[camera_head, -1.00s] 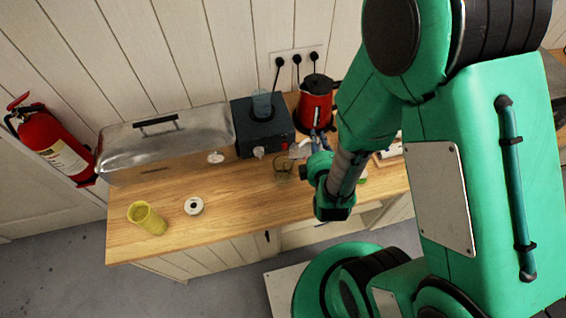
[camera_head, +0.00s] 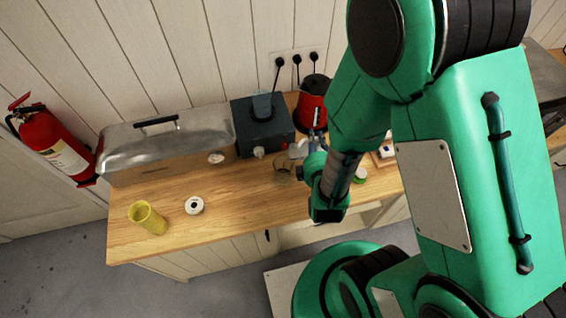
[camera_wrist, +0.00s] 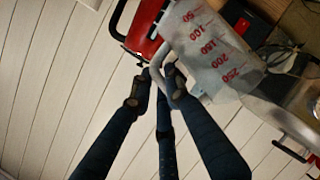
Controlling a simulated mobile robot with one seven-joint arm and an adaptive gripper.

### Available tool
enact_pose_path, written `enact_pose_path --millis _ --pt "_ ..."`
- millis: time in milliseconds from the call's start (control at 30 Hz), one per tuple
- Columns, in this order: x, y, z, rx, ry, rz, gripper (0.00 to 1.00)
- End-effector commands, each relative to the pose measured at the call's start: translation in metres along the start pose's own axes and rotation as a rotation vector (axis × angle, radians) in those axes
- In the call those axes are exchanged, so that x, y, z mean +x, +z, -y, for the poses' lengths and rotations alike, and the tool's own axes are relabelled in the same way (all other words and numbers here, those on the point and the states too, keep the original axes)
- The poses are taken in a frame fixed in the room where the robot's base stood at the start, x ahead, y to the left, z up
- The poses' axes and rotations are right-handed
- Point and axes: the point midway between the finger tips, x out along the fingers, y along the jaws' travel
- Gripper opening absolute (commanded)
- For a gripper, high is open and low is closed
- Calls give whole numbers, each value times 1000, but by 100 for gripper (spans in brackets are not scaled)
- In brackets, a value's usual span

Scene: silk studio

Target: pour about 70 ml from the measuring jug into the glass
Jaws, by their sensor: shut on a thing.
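The clear measuring jug (camera_wrist: 207,48) with red markings fills the upper middle of the wrist view. My gripper (camera_wrist: 158,78) is shut on its pale handle. In the head view the jug (camera_head: 298,150) is a small pale shape beside my gripper (camera_head: 318,138), partly hidden by my arm. I cannot tell its exact tilt or liquid level. The glass (camera_head: 283,172) stands on the wooden counter, just left of my wrist and in front of the jug in the head view. I cannot make out the glass in the wrist view.
A silver lidded box (camera_head: 165,140), a yellow cup (camera_head: 148,218) and a white round item (camera_head: 194,205) are on the left. The left front counter (camera_head: 225,205) is mostly clear.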

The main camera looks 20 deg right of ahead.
Motion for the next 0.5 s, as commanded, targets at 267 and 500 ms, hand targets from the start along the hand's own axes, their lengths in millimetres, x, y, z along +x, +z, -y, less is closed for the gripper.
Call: enact_pose_path --millis 267,500 --pt "7 12 7 99 -37 -17 0" --pt "16 25 19 238 -95 -46 0"
